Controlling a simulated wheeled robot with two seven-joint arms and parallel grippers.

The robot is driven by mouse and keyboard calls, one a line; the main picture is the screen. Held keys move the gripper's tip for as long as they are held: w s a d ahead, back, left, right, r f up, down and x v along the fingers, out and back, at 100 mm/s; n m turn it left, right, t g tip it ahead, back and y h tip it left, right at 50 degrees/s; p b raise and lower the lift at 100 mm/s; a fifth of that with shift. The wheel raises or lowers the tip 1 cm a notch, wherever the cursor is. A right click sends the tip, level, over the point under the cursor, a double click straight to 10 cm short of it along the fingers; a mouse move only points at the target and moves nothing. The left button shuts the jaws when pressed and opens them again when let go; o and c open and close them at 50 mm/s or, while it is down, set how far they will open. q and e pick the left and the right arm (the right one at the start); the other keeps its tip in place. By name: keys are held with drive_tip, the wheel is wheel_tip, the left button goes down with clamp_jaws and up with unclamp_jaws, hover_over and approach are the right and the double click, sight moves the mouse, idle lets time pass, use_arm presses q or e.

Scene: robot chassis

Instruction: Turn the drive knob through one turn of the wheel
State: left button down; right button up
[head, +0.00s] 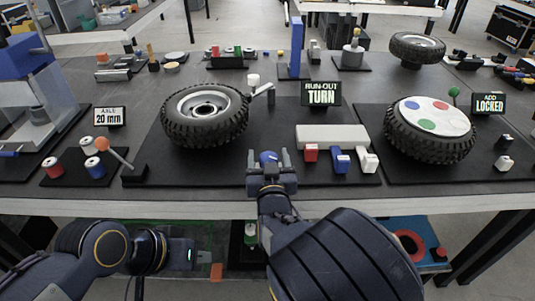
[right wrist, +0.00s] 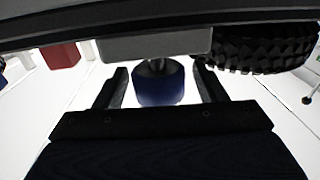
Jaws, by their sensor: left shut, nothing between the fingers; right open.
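The blue drive knob (head: 268,156) is at the front of the run-out station, in front of the tyred wheel (head: 180,127) and to its right. My right gripper (head: 269,163) is at the knob with its fingers open, one on each side of it. In the right wrist view the knob (right wrist: 160,86) sits between the spread fingers (right wrist: 160,92), with a visible gap on both sides. My left gripper (head: 203,254) is low at the left, below the table's front edge and away from the knob; it is shut and empty.
A "RUN-OUT TURN" sign (head: 321,94) stands behind the knob. A pale block with red, blue and white pieces (head: 332,136) is close to the right. An orange-ball lever (head: 117,157) stands left. Another wheel (head: 430,141) with coloured dots is at right.

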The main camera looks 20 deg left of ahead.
drive_tip(key=shift+w+a, duration=0.25)
drive_tip(key=shift+w, duration=0.45)
drive_tip(key=c, duration=1)
drive_tip(key=n+g+y+b, duration=0.1)
drive_tip(key=b, duration=0.1)
drive_tip(key=n+y+b, duration=0.1)
drive_tip(key=y+b, duration=0.1)
drive_tip(key=n+g+y+b, duration=0.1)
drive_tip(key=b, duration=0.1)
drive_tip(key=shift+a+f+g+y+b, duration=0.1)
drive_tip(key=shift+f+g+y+b, duration=0.2)
drive_tip(key=shift+b, duration=0.1)
drive_tip(key=shift+s+a+r+n+g+y+b, duration=0.15)
drive_tip(key=shift+r+n+g+y+b, duration=0.1)
drive_tip(key=shift+n+g+y+b, duration=0.35)
